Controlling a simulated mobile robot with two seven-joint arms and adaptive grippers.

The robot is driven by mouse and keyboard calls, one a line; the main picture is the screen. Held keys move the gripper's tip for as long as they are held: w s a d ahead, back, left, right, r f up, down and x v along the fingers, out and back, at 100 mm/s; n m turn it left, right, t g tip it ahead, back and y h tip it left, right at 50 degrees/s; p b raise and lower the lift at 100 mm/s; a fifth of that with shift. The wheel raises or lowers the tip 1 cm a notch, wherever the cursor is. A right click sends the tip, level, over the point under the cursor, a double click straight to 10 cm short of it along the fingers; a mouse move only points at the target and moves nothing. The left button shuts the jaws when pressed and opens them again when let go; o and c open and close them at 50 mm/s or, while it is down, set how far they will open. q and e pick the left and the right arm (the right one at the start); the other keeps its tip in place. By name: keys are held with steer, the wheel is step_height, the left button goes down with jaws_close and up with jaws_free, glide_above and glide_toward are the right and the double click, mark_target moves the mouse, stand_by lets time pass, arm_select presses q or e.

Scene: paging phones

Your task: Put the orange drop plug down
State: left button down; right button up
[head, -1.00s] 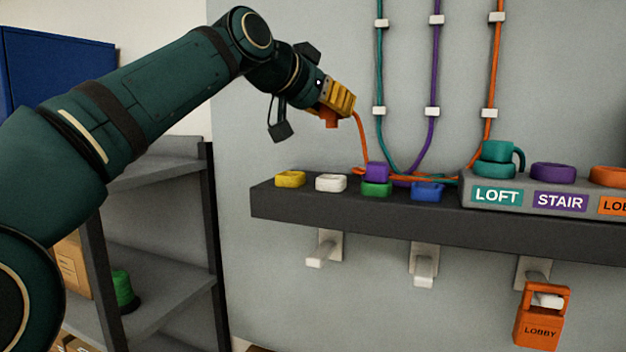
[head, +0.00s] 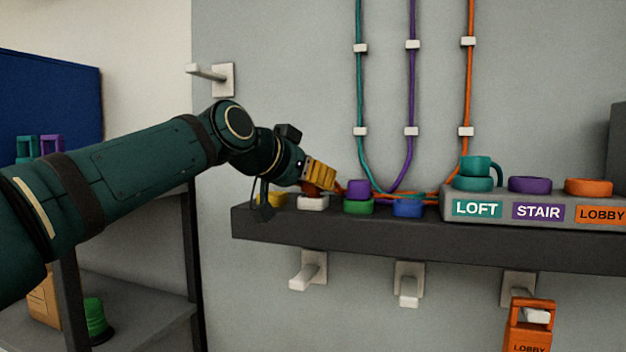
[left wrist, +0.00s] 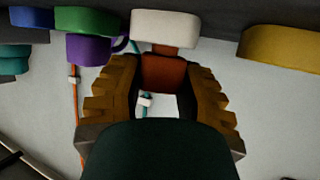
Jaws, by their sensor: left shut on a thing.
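The orange drop plug (head: 311,188) is between the fingers of my left gripper (head: 318,178), just above the white socket (head: 313,203) on the dark shelf. In the left wrist view the plug (left wrist: 163,73) shows between the ribbed yellow fingers (left wrist: 163,90), with the white socket (left wrist: 165,27) right against its end. I cannot tell whether it rests fully in the socket. An orange cord (head: 470,80) comes down the wall and runs along the shelf to the plug. My right gripper is not in view.
To the right stand a green socket (head: 358,208) with a purple plug (head: 358,189) on it and a blue socket (head: 408,209). A yellow socket (head: 278,201) is to the left. The grey LOFT, STAIR, LOBBY block (head: 480,211) is at right. White hooks (head: 308,273) project below the shelf.

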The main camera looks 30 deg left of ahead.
arm_select(q)
steer(key=shift+f, duration=0.25)
steer(key=c, duration=0.7)
jaws_free()
steer(key=shift+r, duration=0.1)
steer(key=shift+r, duration=0.3)
steer(key=v, duration=1.2)
steer(key=shift+f, duration=0.1)
